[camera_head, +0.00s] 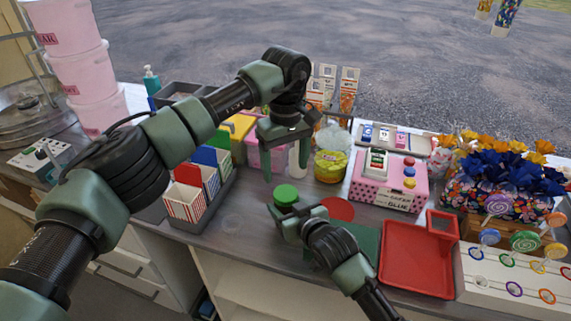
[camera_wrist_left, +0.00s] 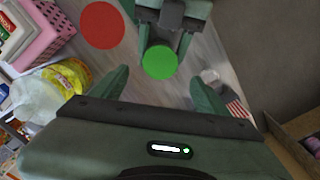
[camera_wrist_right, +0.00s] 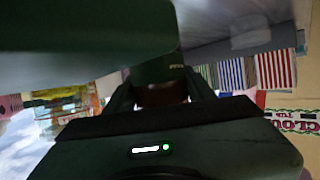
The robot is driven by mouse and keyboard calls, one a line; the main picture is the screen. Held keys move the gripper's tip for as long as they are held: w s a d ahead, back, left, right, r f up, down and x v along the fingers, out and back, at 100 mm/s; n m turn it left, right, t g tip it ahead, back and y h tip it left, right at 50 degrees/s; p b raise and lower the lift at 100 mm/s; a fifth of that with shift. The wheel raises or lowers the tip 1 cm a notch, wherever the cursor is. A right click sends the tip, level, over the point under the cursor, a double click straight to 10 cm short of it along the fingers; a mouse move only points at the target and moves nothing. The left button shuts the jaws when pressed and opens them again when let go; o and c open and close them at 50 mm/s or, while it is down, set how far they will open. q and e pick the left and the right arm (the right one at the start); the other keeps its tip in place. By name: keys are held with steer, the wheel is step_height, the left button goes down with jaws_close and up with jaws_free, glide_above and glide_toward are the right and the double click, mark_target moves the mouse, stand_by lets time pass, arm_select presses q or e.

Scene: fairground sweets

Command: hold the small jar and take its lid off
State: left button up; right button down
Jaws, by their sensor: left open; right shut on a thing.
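The small jar's green lid (camera_head: 285,194) shows near the front edge of the counter, with the body below mostly hidden by my right gripper. My right gripper (camera_head: 290,217) is shut around the jar, coming from the front. In the left wrist view the round green lid (camera_wrist_left: 159,62) sits at the right gripper's fingers. In the right wrist view a dark brownish jar body (camera_wrist_right: 160,95) shows between the fingers. My left gripper (camera_head: 286,172) points down above the lid, open and empty. In the left wrist view its fingers (camera_wrist_left: 158,85) stand apart on either side below the lid.
A red disc (camera_head: 338,208) lies right of the jar, with a red tray (camera_head: 412,268) further right. Striped boxes (camera_head: 187,201) stand to the left. A yellow-wrapped tub (camera_head: 330,166) and a pink dotted box (camera_head: 387,190) stand behind. Bare counter lies left of the jar.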

mark_target(286, 193)
arm_select(q)
steer(key=shift+f, duration=4)
steer(key=shift+c, duration=0.3)
